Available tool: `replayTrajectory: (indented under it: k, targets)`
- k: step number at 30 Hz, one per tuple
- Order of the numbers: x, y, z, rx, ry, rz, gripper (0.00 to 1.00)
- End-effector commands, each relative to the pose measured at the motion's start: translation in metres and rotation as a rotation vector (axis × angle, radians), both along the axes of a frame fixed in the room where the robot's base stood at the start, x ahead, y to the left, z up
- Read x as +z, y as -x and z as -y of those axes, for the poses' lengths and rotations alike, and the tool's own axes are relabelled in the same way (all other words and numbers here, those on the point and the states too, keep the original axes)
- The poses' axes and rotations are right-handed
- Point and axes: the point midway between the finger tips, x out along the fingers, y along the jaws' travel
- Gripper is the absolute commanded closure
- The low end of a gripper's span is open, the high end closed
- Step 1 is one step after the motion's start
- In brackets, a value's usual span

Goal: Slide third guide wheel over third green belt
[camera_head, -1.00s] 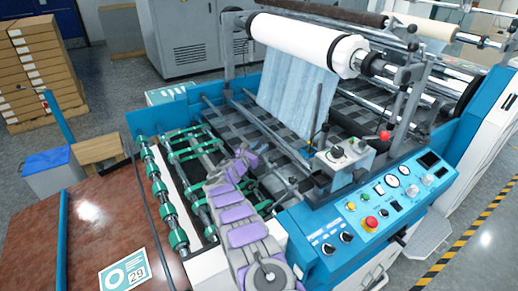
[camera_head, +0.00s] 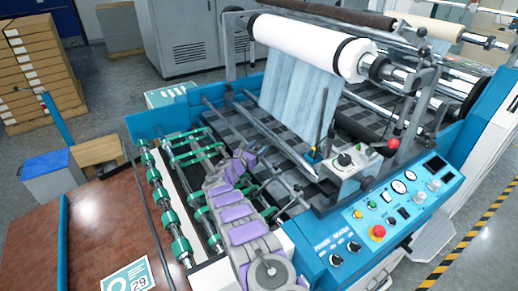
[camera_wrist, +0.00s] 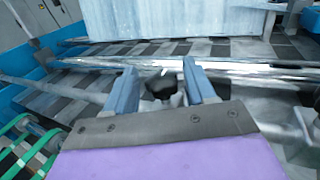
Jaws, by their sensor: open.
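Several green belts (camera_head: 193,152) run across the feed end of the blue machine, from a shaft with green rollers (camera_head: 165,200). Some belts (camera_wrist: 35,150) also show at the lower left of the wrist view. My gripper (camera_head: 247,156) is over the machine bed, right of the belts. In the wrist view its two blue fingers (camera_wrist: 160,80) are apart. A dark rounded part (camera_wrist: 162,86), possibly a guide wheel on a metal bar, shows between them. I cannot tell whether the fingers touch it. Which wheel and belt are third is unclear, as my arm hides some of the belts.
A metal crossbar (camera_head: 270,133) spans the bed near my gripper. A white film roll (camera_head: 310,45) with a hanging sheet (camera_head: 295,95) is behind it. The control panel (camera_head: 390,208) stands at right. A brown table (camera_head: 100,225) is at left.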

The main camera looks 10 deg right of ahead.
Motion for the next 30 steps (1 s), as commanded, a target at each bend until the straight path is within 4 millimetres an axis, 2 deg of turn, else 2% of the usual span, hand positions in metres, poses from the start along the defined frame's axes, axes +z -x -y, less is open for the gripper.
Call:
replayTrajectory:
  k: [8,14,20,30]
  targets:
    - [-0.001,0.005,-0.004,0.001,-0.002,-0.005,0.45]
    - [0.002,0.02,-0.018,0.001,-0.001,-0.003,0.45]
    - [0.001,0.042,-0.042,0.001,0.004,-0.005,0.45]
    - [0.0,0.093,-0.095,0.004,-0.001,-0.003,0.45]
